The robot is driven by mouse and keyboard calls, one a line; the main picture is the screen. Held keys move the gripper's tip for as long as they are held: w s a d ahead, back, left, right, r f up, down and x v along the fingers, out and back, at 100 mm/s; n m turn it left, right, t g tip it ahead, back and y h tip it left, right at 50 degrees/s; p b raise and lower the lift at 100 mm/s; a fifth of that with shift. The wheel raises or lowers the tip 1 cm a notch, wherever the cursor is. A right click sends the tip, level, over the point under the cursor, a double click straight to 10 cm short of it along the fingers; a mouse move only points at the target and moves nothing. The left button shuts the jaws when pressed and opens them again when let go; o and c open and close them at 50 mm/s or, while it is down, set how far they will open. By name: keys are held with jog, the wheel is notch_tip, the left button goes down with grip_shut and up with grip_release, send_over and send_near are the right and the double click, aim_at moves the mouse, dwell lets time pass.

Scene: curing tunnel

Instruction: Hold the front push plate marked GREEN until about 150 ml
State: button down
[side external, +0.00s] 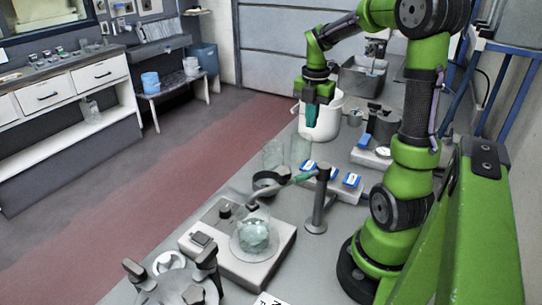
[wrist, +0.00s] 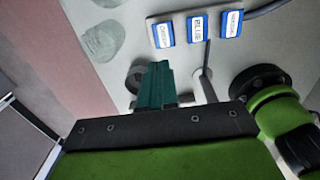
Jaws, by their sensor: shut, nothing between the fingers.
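Three blue push plates stand in a row on a pale block in the wrist view. The left plate (wrist: 166,34) has a label that looks like GREEN, though small; the middle plate (wrist: 199,25) reads BLUE, and the right plate's (wrist: 229,23) label is unclear. The plates also show in the side view (side external: 351,180). My gripper (side external: 311,121) is shut and empty, pointing down above the bench, apart from the plates. Its teal fingers (wrist: 157,80) show below the plates in the wrist view. A round clear glass vessel (side external: 254,238) sits on a white-topped device; its level is unreadable.
A post with a teal spout arm (side external: 316,205) stands between the plates and the device (side external: 218,252). Two clear glasses (side external: 273,154) stand near the plates. A white bucket (side external: 325,122) is behind my gripper. A clamp fixture (side external: 173,277) is at the front.

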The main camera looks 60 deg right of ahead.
aim_at(309, 165)
jog(key=shift+s+a+r, duration=0.1)
jog(key=shift+s+r, duration=0.2)
jog(key=shift+r, duration=0.6)
notch_tip(309, 165, down, 14)
dwell(0.4)
